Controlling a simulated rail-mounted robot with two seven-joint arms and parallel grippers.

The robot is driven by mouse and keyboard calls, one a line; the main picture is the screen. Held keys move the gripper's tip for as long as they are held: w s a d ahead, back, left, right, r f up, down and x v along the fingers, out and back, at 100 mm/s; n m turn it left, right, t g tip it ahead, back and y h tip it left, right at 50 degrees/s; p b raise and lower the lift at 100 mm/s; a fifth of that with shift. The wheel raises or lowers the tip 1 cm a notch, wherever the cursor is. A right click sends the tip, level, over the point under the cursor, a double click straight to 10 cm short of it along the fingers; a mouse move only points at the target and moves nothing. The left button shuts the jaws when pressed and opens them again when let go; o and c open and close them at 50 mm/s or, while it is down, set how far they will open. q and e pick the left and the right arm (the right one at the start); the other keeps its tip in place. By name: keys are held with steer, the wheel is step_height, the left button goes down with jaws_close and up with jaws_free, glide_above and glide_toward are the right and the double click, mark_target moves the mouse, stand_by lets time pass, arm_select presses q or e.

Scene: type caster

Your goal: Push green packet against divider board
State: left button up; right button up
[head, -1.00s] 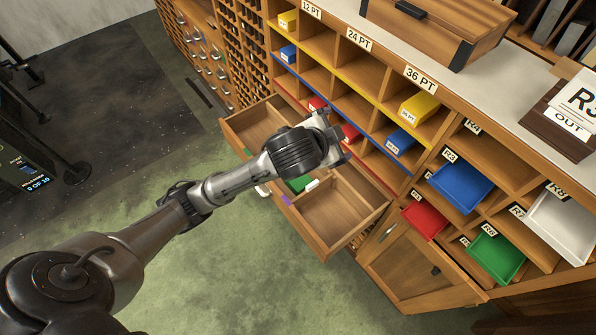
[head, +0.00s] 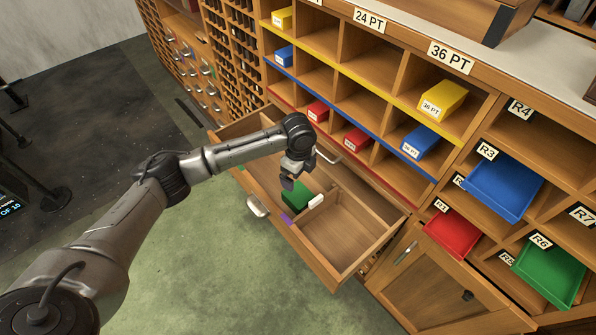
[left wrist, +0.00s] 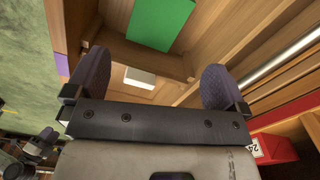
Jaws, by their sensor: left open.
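The green packet (head: 297,196) lies in the open drawer (head: 318,262). It is close to the divider board (left wrist: 112,47), which bounds the right-hand compartment; I cannot tell whether they touch. A white piece (head: 316,202) sits at the divider and also shows in the left wrist view (left wrist: 139,78). My left gripper (head: 288,182) is over the drawer, just above and behind the packet in the head view. In the left wrist view its two dark fingers (left wrist: 153,82) are spread with nothing held between them; the packet (left wrist: 162,20) is beyond them. My right gripper is out of view.
A cabinet of cubbies stands behind the drawer, with red packets (head: 357,139), blue packets (head: 420,142) and yellow packets (head: 443,98). A metal rail (left wrist: 285,60) runs close to the right finger. Coloured trays (head: 500,185) are at right. The drawer's right-hand compartment (head: 350,230) is empty.

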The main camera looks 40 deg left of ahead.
mark_target(299, 195)
arm_select(q)
steer(key=m, duration=0.2)
steer(key=shift+s+d+m, duration=0.15)
steer(key=shift+m, duration=0.25)
steer(key=shift+f, duration=0.1)
step_height(299, 195, down, 12)
steer(key=b, duration=0.5)
steer(key=shift+f+b, duration=0.6)
steer(key=shift+f, duration=0.25)
